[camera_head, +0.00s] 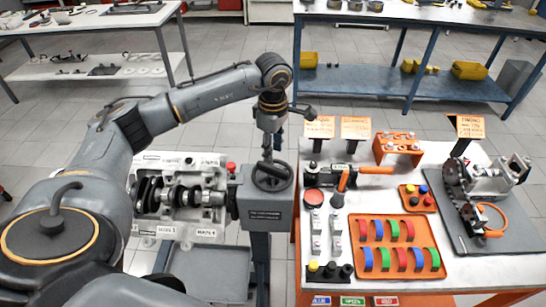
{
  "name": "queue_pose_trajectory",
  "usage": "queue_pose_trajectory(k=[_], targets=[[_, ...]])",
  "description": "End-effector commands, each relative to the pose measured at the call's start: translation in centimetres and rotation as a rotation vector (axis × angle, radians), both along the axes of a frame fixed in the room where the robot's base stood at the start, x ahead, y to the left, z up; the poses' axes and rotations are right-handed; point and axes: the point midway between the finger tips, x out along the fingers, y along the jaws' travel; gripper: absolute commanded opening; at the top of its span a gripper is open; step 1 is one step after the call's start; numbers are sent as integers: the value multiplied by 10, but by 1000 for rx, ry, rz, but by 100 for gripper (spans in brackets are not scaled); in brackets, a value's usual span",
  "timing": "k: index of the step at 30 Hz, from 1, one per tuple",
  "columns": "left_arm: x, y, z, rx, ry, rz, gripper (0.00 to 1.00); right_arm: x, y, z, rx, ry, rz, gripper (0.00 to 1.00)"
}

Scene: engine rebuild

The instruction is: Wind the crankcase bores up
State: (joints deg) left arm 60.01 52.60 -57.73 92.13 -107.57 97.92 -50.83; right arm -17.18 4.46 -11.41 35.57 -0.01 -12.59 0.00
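The pale crankcase (207,227) is held on a stand left of the middle, with a dark crankshaft (182,196) lying across its open face. A grey gearbox (265,214) is at its right end, with a dark handwheel (272,177) on top. My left arm reaches over from the left, and my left gripper (267,153) points down at the far side of the handwheel rim. The fingertips are small and dark there; I cannot tell whether they close on the wheel. My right gripper is not in view.
Right of the gearbox, a white-topped bench (495,266) carries an orange tray (434,273) of coloured bearing shells, an orange-handled tool (376,170) and a timing assembly on a dark plate (478,245). Floor shows behind.

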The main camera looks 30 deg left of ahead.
Motion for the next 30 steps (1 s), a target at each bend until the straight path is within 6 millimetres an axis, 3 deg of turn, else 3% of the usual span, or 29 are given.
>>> queue_pose_trajectory(k=[21,27,30], targets=[[0,0,-69,0,2,4,38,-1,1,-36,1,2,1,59],[0,0,-64,0,0,4,0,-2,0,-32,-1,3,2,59],[0,0,-64,0,0,4,0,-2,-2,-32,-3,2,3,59]])
